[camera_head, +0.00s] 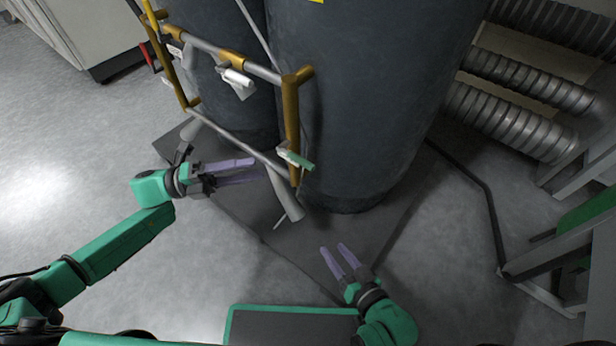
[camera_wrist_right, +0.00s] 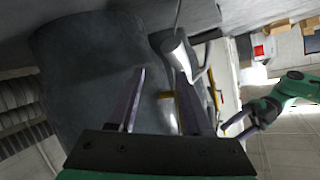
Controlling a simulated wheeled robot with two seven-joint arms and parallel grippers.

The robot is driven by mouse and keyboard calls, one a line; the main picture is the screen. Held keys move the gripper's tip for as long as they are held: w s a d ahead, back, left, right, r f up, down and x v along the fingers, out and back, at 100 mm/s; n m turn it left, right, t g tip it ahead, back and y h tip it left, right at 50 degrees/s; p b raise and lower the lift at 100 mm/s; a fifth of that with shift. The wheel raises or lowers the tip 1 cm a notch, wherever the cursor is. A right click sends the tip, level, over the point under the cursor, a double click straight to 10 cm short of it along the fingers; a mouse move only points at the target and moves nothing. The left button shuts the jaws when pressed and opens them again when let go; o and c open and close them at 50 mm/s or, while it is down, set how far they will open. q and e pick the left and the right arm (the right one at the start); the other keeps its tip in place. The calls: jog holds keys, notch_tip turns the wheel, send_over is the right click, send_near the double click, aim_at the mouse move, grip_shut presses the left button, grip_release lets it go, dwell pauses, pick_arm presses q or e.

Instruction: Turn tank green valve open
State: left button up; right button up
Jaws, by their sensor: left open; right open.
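The valve with the green handle (camera_head: 298,160) sits on the brass and grey piping in front of the large dark grey tank (camera_head: 375,80). My left gripper (camera_head: 258,169) is open and empty, a little left of the valve and slightly lower in the picture, with its fingers pointing right. My right gripper (camera_head: 333,249) is open and empty, below and right of the valve in the picture. In the right wrist view, its fingers (camera_wrist_right: 161,72) frame the tank side and a pale pipe end (camera_wrist_right: 176,50). I cannot make out the green handle there.
Brass and grey pipes (camera_head: 291,125) with a white-handled valve (camera_head: 238,78) run across the tank front. A pale pipe end (camera_head: 288,203) hangs below. Ribbed ducts (camera_head: 515,122) and a grey frame stand at the right.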

pick_arm(q)
jog(key=b+x, duration=0.1)
jog(key=x, duration=1.3)
jog(key=shift+d+r+b, duration=0.2)
jog(key=shift+d+b, duration=0.1)
grip_shut()
pick_arm(e)
jog(key=w+r+t, duration=0.4)
jog(key=w+r, duration=0.4)
jog(key=r, duration=0.2)
jog(key=shift+w+d+r+t+y, duration=0.3)
jog(key=shift+w+r, duration=0.05)
jog(key=shift+w, duration=0.05)
